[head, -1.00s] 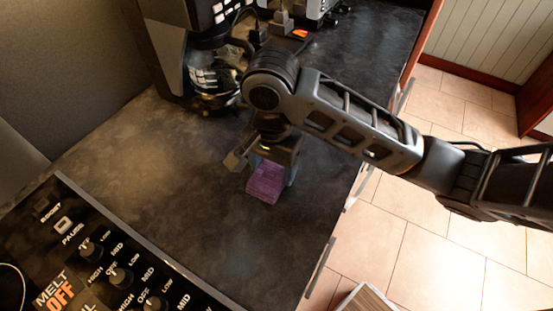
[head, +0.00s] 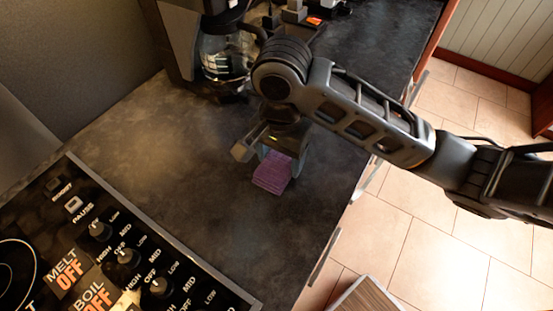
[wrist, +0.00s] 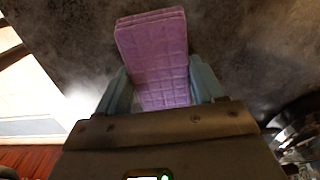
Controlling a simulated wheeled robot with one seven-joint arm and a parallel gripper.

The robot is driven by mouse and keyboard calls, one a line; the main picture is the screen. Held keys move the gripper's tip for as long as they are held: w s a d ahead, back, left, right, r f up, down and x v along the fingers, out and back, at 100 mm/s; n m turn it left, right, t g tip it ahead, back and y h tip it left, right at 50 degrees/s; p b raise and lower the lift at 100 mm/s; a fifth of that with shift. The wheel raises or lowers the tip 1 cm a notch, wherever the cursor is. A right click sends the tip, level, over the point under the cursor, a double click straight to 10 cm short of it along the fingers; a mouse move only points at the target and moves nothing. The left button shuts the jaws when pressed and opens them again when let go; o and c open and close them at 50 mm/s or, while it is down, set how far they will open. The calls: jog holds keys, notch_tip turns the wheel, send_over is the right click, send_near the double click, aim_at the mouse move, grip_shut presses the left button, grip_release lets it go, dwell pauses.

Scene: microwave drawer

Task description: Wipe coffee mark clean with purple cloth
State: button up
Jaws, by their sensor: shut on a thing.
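The purple cloth (head: 272,174) is a folded, quilted block at the dark countertop (head: 205,205), below my gripper. In the wrist view the cloth (wrist: 158,55) sits between the two blue-grey fingers. My gripper (head: 279,164) points down and is shut on the cloth; it also shows in the wrist view (wrist: 163,92). I cannot tell whether the cloth touches the counter. No coffee mark can be made out on the visible counter; the patch under the cloth and gripper is hidden.
A coffee maker with a glass pot (head: 226,58) stands at the back. A stove panel with knobs (head: 128,257) lies at the front left. The counter's right edge drops to a tiled floor (head: 400,240). Counter to the left of the cloth is clear.

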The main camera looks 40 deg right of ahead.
jog(key=shift+w+d, duration=0.45)
jog(key=shift+d, duration=0.95)
jog(key=shift+w+d, duration=0.45)
jog(key=shift+d, duration=0.9)
jog(key=shift+w+d, duration=0.45)
jog(key=shift+d, duration=0.95)
jog(key=shift+a, duration=0.15)
jog(key=shift+s+a, duration=0.55)
jog(key=shift+a, duration=1.1)
jog(key=shift+s+a, duration=0.5)
jog(key=shift+a, duration=1.1)
jog(key=shift+s+a, duration=0.55)
jog(key=shift+a, duration=1.1)
jog(key=shift+d+r, duration=0.1)
jog(key=shift+r, duration=3.95)
